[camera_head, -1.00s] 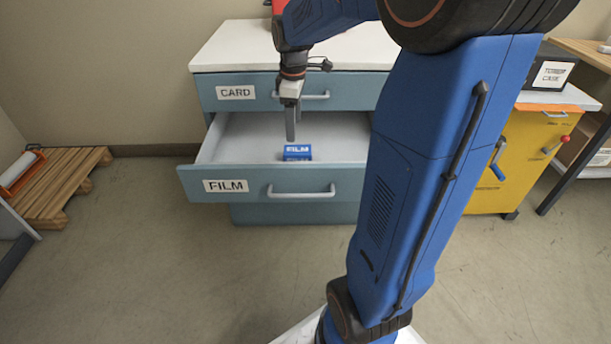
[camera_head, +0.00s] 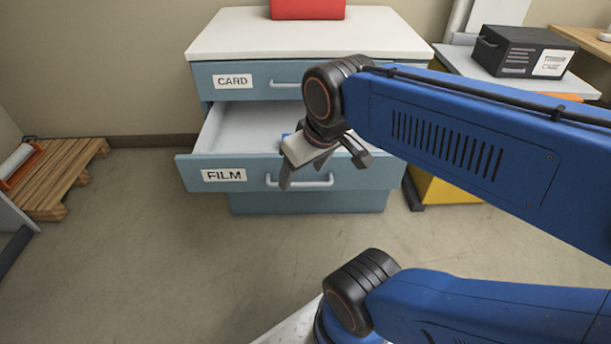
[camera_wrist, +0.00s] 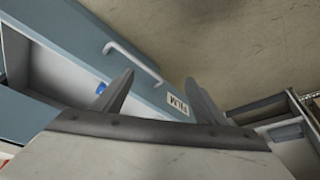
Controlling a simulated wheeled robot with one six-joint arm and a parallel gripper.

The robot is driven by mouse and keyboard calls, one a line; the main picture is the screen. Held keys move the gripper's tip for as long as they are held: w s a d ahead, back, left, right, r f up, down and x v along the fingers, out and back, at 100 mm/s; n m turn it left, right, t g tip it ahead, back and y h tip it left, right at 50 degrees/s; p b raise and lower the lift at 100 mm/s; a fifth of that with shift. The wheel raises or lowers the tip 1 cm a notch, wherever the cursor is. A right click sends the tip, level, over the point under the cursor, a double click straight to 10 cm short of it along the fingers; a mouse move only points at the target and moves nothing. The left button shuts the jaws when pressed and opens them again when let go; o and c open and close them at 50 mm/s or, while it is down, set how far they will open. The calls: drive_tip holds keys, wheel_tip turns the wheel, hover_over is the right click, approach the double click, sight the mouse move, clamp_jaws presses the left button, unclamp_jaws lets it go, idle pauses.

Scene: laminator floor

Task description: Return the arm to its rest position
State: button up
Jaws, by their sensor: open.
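My gripper (camera_head: 322,172) is open and empty. In the head view it is in front of the open FILM drawer (camera_head: 225,187), covering part of its front and inside. In the wrist view its two fingers (camera_wrist: 160,100) stand apart with nothing between them. A small blue film box lies in the FILM drawer; only a sliver shows in the head view, mostly hidden by my gripper. It also shows as a blue patch in the wrist view (camera_wrist: 101,88).
The drawer cabinet (camera_head: 320,40) has a red object (camera_head: 307,9) on top and a closed CARD drawer (camera_head: 232,82). A black case (camera_head: 520,52) stands on a table at right. A wooden pallet (camera_head: 65,172) lies at left. The floor at front left is clear.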

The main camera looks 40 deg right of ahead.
drive_tip(key=shift+s+a+f+m, duration=0.15)
drive_tip(key=shift+s+f+m, duration=0.15)
drive_tip(key=shift+s, duration=0.35)
idle(0.9)
